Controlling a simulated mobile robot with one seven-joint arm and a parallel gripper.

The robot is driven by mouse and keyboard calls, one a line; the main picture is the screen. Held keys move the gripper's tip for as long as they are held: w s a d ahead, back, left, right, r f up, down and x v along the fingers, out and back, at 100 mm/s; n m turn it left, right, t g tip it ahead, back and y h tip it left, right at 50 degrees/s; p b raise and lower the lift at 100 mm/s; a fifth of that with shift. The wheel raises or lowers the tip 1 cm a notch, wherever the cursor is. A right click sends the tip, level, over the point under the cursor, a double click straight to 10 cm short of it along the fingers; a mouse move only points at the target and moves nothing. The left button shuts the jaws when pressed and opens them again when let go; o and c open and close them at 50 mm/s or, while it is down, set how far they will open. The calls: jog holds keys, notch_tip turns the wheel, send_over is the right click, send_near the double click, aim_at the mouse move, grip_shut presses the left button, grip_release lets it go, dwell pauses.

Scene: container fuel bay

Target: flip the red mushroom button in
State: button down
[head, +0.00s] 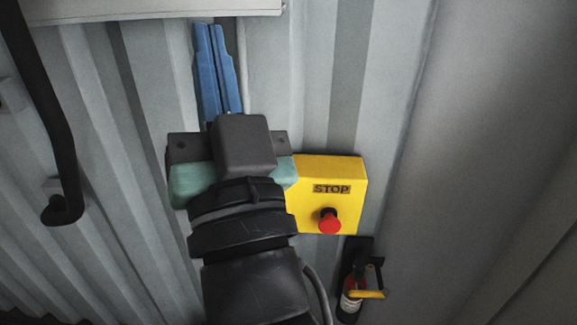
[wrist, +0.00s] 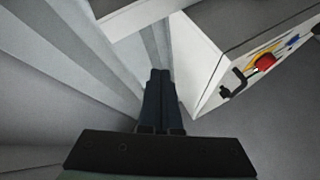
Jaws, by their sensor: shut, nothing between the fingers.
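A red mushroom button (head: 330,222) stands out from the front of a yellow box (head: 345,172) marked STOP, on the corrugated wall in the head view. My gripper (head: 209,30) has its blue fingers shut together and empty. It is up and left of the yellow box, clear of the button, with its fingers towards the top of the picture. My wrist covers the box's left edge. In the wrist view my gripper (wrist: 160,72) points at grey wall, and a red round knob (wrist: 265,62) shows on a cabinet to the right; I cannot tell whether it is another button.
The white cabinet (wrist: 215,60) stands close to the right of my fingers in the wrist view. A pale box edge (head: 150,10) crosses the top of the head view. A black pipe (head: 57,130) is at left. A fire extinguisher (head: 350,298) hangs below the yellow box.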

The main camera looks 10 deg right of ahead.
jog(key=w+d+f+m+g+h+p, duration=0.1)
jog(key=w+d+f+m+g, duration=0.15)
jog(key=f+m, duration=0.65)
jog(key=s+d+f+m+g+h+p, duration=0.1)
jog(key=s+d+f+m+h, duration=0.1)
jog(key=f, duration=0.6)
jog(key=s+d+f+m+g+h, duration=0.2)
jog(key=s+d+f+m, duration=0.2)
jog(key=f, duration=0.5)
jog(key=s+d+f+m+g+h+p, duration=0.1)
jog(key=s+d+f+m+g+h, duration=0.1)
jog(key=f, duration=0.7)
jog(key=shift+s+d+m+p, duration=0.3)
jog(key=shift+s+d+m, duration=0.4)
jog(key=shift+s+m, duration=0.25)
jog(key=shift+w, duration=0.15)
jog(key=p, duration=0.3)
send_near(330, 229)
jog(key=x, duration=0.7)
